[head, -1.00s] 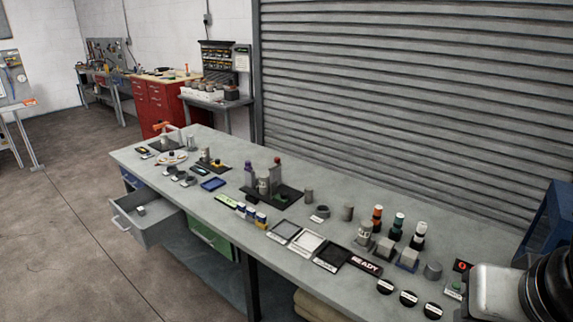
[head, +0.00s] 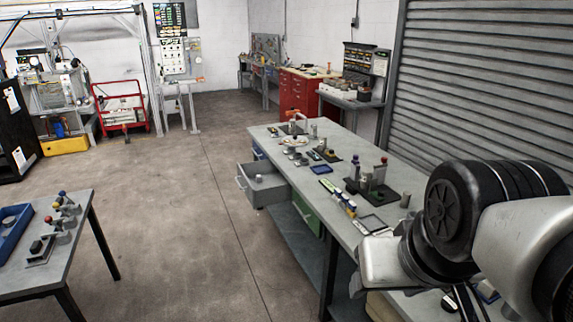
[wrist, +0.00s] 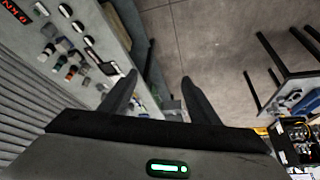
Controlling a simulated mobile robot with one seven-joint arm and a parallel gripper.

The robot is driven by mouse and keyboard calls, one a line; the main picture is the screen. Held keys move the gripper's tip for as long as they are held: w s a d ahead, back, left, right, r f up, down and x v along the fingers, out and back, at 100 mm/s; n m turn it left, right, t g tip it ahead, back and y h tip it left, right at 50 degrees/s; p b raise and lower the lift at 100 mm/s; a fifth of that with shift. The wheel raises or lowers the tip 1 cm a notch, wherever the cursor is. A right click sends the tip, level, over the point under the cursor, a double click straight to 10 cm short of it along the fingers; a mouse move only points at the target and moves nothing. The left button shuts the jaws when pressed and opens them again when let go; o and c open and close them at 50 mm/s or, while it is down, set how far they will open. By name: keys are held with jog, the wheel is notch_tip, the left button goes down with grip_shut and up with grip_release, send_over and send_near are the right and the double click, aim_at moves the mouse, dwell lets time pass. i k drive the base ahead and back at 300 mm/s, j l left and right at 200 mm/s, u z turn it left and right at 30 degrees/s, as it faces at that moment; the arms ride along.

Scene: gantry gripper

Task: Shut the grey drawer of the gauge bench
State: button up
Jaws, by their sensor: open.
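The grey drawer (head: 270,193) stands pulled out from the left long side of the gauge bench (head: 408,178), toward its far end, in the head view. A small light item (head: 258,178) shows inside it. A green drawer front (head: 306,212) sits nearer along the same side, and a blue one (head: 258,153) is farther back. My gripper (wrist: 160,78) shows in the wrist view with its two fingers apart and nothing between them. In the head view my arm is at right, over the bench's near end, well away from the drawer.
A second table (head: 90,250) with a blue tray (head: 12,232) stands at the left. Open floor (head: 190,225) lies between it and the bench. Several small items stand on the bench top. A roller shutter (head: 480,80) closes off the right.

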aim_at(275, 189)
jog(key=l+u, duration=0.1)
jog(key=u, duration=0.45)
jog(key=i+j, duration=0.2)
jog(key=i, duration=0.3)
jog(key=i+j, duration=0.2)
jog(key=i, duration=0.3)
jog(key=i+j, duration=0.2)
jog(key=i, duration=0.3)
jog(key=i+j, duration=0.2)
jog(key=i, duration=0.35)
jog(key=i+j, duration=0.2)
jog(key=i, duration=0.3)
jog(key=i+j, duration=0.2)
jog(key=i, duration=0.3)
jog(key=i+j, duration=0.2)
jog(key=i, duration=0.3)
jog(key=j+u, duration=0.05)
